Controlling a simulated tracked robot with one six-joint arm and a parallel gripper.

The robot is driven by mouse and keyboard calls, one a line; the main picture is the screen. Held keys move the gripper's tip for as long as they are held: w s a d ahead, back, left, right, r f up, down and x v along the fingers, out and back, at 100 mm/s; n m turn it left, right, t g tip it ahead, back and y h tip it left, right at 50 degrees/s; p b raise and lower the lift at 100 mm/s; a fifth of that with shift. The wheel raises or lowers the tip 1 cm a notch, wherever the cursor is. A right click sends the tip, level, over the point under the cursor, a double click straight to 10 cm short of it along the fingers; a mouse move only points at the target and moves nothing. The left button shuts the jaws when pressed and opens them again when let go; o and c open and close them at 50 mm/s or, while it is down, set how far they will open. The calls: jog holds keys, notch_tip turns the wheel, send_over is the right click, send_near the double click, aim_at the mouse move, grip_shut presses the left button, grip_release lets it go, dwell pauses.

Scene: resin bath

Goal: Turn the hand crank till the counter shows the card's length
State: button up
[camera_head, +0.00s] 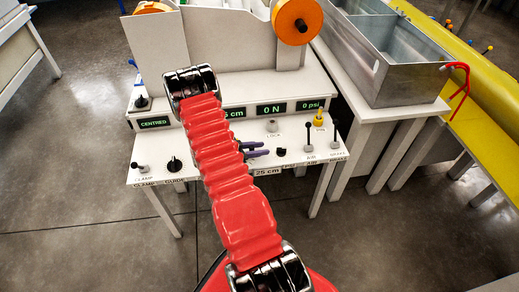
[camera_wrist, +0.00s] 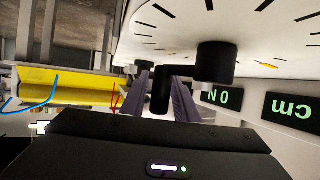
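The counter (camera_head: 237,113) shows lit green characters ending in "cm"; my arm covers its leading part. In the wrist view, its display (camera_wrist: 293,110) is upside down and only "cm" shows. The card (camera_head: 267,171) on the bench's front edge reads "25 cm". The hand crank's black handle (camera_wrist: 161,90) stands between the purple fingers of my gripper (camera_wrist: 165,95), in front of a pale disc with tick marks (camera_wrist: 240,25). My gripper also shows at the panel in the head view (camera_head: 257,149). I cannot tell whether the fingers press on the handle. My arm hides the crank there.
The panel displays read "CENTRED" (camera_head: 155,122), "0 N" (camera_head: 271,109) and "0 psi" (camera_head: 309,105). Levers (camera_head: 309,139) and a guide knob (camera_head: 174,164) stand close on the bench. An orange roll (camera_head: 297,21) is above. A metal bath (camera_head: 390,58) stands to the right.

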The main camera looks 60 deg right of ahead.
jog(key=shift+o, duration=0.9)
jog(key=shift+w+a, duration=0.1)
jog(key=v, duration=1.3)
jog(key=shift+w+a+r, duration=0.1)
jog(key=shift+a+r, duration=0.05)
jog(key=shift+a, duration=0.05)
